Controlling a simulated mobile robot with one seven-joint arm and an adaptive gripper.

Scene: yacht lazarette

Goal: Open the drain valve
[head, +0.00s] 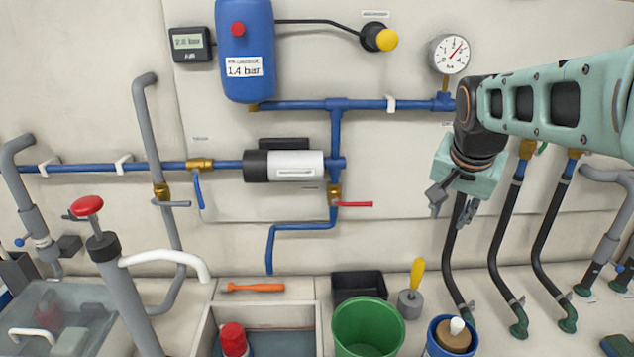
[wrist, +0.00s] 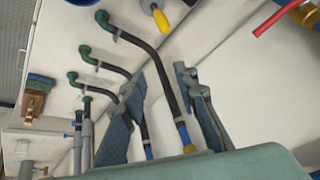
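A valve with a red lever (head: 355,204) and a brass body (head: 334,191) sits on the vertical blue pipe below the white pump. The lever points right, across the pipe. I cannot read a label naming it as the drain valve. In the wrist view, the red lever (wrist: 272,22) is at the top right. My gripper (head: 452,208) hangs to the right of the lever, apart from it. In the wrist view, my gripper (wrist: 160,72) is open, its fingers spread. A black hose shows between the fingers; I cannot tell how near it is.
Black hoses (head: 505,225) run down at right. A green bucket (head: 368,325), yellow-handled tool (head: 417,275) and orange screwdriver (head: 255,288) are below. The panel around the red lever is clear.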

